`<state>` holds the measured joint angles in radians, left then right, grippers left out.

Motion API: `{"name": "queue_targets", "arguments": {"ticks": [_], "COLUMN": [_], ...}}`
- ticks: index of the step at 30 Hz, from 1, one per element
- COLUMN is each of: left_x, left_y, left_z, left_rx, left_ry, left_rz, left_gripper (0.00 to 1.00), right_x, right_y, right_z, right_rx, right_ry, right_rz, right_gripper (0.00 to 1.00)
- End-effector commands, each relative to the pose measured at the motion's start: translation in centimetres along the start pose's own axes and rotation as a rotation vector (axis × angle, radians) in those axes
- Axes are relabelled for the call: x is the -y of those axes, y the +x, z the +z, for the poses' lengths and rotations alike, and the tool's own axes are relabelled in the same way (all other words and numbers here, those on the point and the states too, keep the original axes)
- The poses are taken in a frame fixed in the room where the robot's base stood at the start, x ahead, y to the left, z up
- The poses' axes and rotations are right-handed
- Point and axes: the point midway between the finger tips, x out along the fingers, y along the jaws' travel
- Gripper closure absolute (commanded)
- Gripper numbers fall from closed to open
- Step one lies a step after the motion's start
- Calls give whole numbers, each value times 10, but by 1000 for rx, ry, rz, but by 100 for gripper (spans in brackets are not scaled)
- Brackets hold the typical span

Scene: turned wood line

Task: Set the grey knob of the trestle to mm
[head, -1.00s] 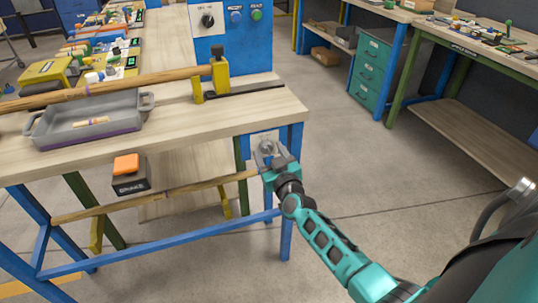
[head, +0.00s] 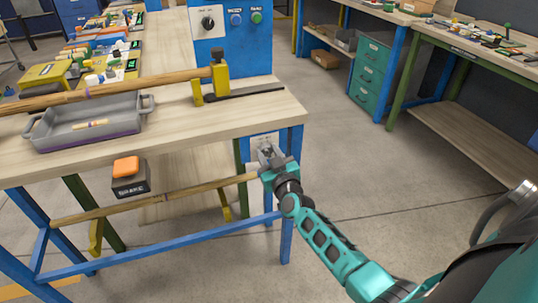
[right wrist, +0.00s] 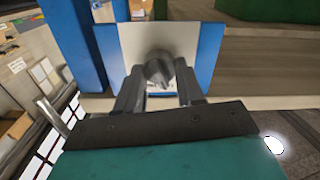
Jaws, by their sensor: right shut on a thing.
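The grey knob (right wrist: 158,68) sits on a pale plate (right wrist: 190,45) in the right wrist view. In the head view the plate (head: 264,141) is fixed below the right end of the trestle's wooden top, by the blue leg. My right gripper (right wrist: 158,82) has its fingers on both sides of the knob and is shut on it. In the head view my right gripper (head: 270,158) reaches the plate from the front right and hides most of the knob. The marks on the plate are too covered or small to read. My left gripper is not in view.
The trestle top (head: 190,122) carries a grey tray (head: 85,128) and a long turned wooden rod (head: 140,84). A brake box with an orange button (head: 127,168) is below. A blue panel (head: 230,40) stands behind. Floor at the right is clear.

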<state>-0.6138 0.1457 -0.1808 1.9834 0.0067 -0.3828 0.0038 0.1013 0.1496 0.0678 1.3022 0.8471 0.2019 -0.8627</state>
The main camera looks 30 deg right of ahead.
Motion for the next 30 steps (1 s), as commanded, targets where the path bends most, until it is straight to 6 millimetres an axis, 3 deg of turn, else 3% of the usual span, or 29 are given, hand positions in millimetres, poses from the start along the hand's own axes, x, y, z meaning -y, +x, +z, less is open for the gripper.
{"name": "queue_targets", "arguments": {"ticks": [13, 30], "left_x": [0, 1], "left_y": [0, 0], "left_z": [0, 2], "left_rx": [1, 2], "left_ry": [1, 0], "left_rz": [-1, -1], "left_gripper": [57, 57], "right_x": [0, -1], "right_y": [0, 0], "right_z": [0, 1], "right_rx": [1, 1], "right_ry": [100, 560], "right_rz": [0, 0], "right_gripper": [93, 93]}}
